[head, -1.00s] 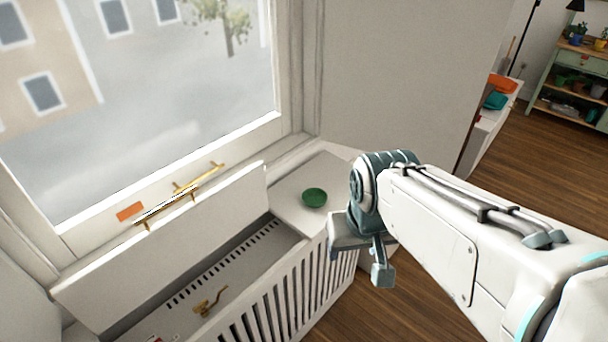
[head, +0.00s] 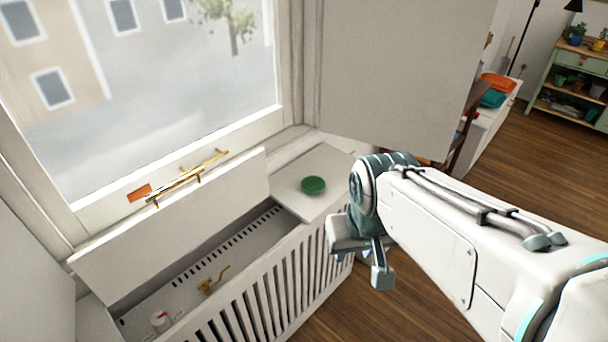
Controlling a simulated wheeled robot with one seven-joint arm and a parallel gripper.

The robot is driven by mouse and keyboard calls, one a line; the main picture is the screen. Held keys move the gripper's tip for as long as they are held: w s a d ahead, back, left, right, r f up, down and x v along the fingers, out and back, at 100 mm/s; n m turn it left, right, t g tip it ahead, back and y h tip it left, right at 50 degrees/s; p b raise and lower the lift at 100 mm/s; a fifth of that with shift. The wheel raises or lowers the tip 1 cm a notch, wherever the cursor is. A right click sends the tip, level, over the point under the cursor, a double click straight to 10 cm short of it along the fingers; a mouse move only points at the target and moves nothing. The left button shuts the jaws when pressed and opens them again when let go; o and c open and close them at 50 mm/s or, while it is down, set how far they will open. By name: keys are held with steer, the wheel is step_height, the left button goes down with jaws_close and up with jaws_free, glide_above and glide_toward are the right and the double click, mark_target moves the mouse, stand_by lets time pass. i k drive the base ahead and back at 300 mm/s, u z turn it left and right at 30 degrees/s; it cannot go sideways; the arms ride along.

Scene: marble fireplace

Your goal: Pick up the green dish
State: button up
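The green dish (head: 313,186) is small and round. It sits on the white ledge (head: 290,207) at the right end of the slatted radiator cover, below the window. My gripper (head: 366,262) is to the right of the dish and lower in the picture, apart from it. It points downward over the floor side of the cover. Part of the gripper is hidden behind its own wrist, so its opening is hard to judge. Nothing shows held in it.
The radiator cover (head: 265,290) has its lid panel (head: 170,225) raised, showing a brass valve (head: 213,280) inside. The window (head: 150,80) is behind. A grey-white wall (head: 400,70) stands behind the dish's right side. Wooden floor (head: 530,190) lies open at right.

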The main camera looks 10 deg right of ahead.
mark_target(313, 185)
steer(key=k, duration=0.75)
steer(key=z, duration=0.8)
steer(key=i, duration=2.3)
steer(key=u, duration=2.05)
